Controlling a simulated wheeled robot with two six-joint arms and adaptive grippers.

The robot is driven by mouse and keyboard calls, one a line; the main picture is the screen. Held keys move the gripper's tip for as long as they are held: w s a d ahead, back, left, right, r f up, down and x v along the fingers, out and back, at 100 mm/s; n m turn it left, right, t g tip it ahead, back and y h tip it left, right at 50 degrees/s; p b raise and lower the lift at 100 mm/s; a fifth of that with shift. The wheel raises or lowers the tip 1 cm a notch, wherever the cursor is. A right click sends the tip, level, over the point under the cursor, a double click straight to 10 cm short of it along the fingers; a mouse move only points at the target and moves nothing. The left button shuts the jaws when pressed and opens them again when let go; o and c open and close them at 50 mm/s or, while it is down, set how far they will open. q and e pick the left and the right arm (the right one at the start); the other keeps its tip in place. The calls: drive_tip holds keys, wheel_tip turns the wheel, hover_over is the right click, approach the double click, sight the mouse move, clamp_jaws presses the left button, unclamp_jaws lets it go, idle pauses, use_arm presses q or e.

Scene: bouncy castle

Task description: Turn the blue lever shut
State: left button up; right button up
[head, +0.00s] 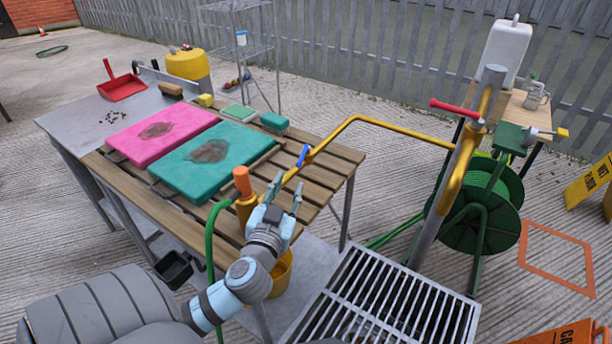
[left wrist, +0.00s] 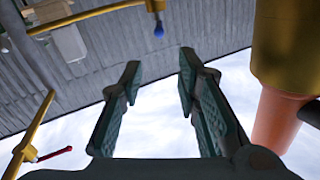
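The blue lever (head: 303,155) sits on the yellow pipe (head: 380,118), near where the pipe bends down over the slatted table. It is short and stands at an angle across the pipe. In the left wrist view the blue lever (left wrist: 158,29) shows small and end-on, beyond the fingertips and roughly between them. My left gripper (head: 287,188) is open and empty, just below and left of the lever, apart from it. Its two fingers (left wrist: 158,72) are spread in the left wrist view. My right gripper is not in view.
An orange-tipped yellow fitting (head: 243,190) with a green hose stands close left of my left gripper. Pink (head: 160,135) and teal (head: 220,160) pads lie on the slatted table. A red lever (head: 455,109) is on the post at right, beside a green hose reel (head: 490,215).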

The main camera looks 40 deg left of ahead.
sight(299, 164)
use_arm(q)
drive_tip(key=x, duration=0.4)
drive_tip(key=f+b+x, duration=0.1)
drive_tip(key=x, duration=0.4)
drive_tip(key=f+b+x, duration=0.1)
drive_tip(key=x, duration=0.3)
drive_tip(key=shift+w+a, duration=0.15)
drive_tip(key=shift+a, duration=0.1)
drive_tip(key=shift+w+a, duration=0.15)
drive_tip(key=shift+w, duration=0.2)
drive_tip(key=c, duration=0.6)
clamp_jaws()
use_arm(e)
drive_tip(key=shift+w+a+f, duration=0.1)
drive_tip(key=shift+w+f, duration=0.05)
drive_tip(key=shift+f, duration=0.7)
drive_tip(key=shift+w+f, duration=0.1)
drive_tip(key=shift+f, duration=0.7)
